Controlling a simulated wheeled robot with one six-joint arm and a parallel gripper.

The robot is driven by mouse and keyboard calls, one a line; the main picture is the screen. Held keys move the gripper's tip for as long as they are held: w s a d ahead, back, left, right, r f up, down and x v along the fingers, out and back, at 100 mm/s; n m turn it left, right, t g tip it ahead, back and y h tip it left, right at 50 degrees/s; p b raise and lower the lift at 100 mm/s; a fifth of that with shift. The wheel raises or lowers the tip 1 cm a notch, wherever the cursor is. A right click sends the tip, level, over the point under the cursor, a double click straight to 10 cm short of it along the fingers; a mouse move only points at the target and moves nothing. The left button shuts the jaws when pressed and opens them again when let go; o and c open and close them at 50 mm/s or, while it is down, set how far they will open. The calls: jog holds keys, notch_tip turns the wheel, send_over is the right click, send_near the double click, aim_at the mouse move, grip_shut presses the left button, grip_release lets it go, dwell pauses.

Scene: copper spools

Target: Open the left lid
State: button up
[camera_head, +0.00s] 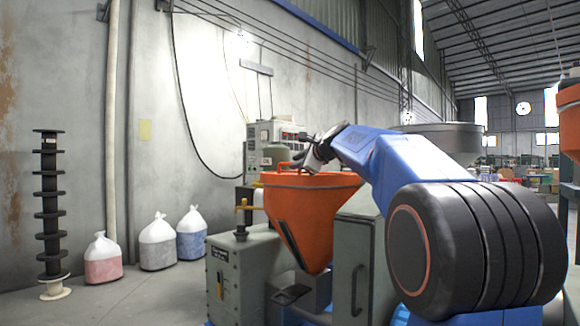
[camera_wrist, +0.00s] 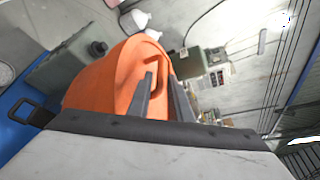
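An orange hopper (camera_head: 304,220) stands on a grey-green machine, in the middle of the head view. Its round orange lid (camera_head: 338,179) looks closed, with a small raised orange handle (camera_head: 284,166) near its left side. My gripper (camera_head: 299,164) is over the lid, close to the handle. In the wrist view, the two dark fingers of my gripper (camera_wrist: 160,78) are apart, with orange surface (camera_wrist: 118,75) around and between them. I cannot tell whether the fingers touch the lid or the handle.
A control cabinet (camera_head: 277,138) stands behind the hopper, near the wall. Filled bags (camera_head: 158,243) and a stack of dark spools (camera_head: 50,205) stand at the left. Another large grey hopper (camera_head: 446,137) is behind my arm. The left floor is mostly clear.

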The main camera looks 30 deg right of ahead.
jog(key=shift+x, duration=2.7)
grip_shut()
